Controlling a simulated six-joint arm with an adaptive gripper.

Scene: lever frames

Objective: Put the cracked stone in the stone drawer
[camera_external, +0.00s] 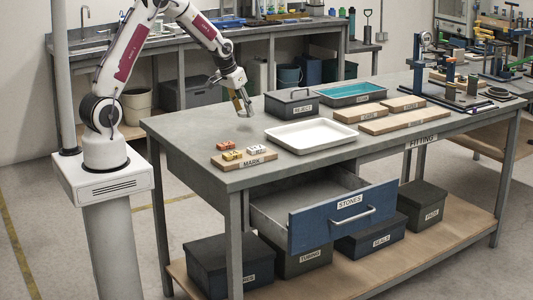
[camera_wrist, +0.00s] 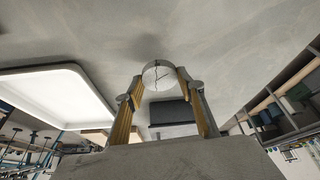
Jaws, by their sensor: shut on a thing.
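My gripper (camera_external: 243,103) is above the workbench, behind and left of the white tray. In the wrist view my gripper (camera_wrist: 160,85) is shut on the cracked stone (camera_wrist: 159,74), a pale round piece with a dark jagged crack across its face. In the external view the stone is too small to make out clearly between the fingers. The stone drawer (camera_external: 343,217), blue-fronted and labelled STONES, is pulled open below the bench top. Part of its grey interior shows, and I see nothing in that part.
The white tray (camera_external: 310,146) looks empty. The MARK board (camera_external: 222,163) with several small orange and yellow blocks sits at the bench's near left. The REJECT box (camera_external: 291,104), a teal-lined tray (camera_external: 352,99) and wooden boards (camera_external: 390,121) stand farther back. The bench below my gripper is clear.

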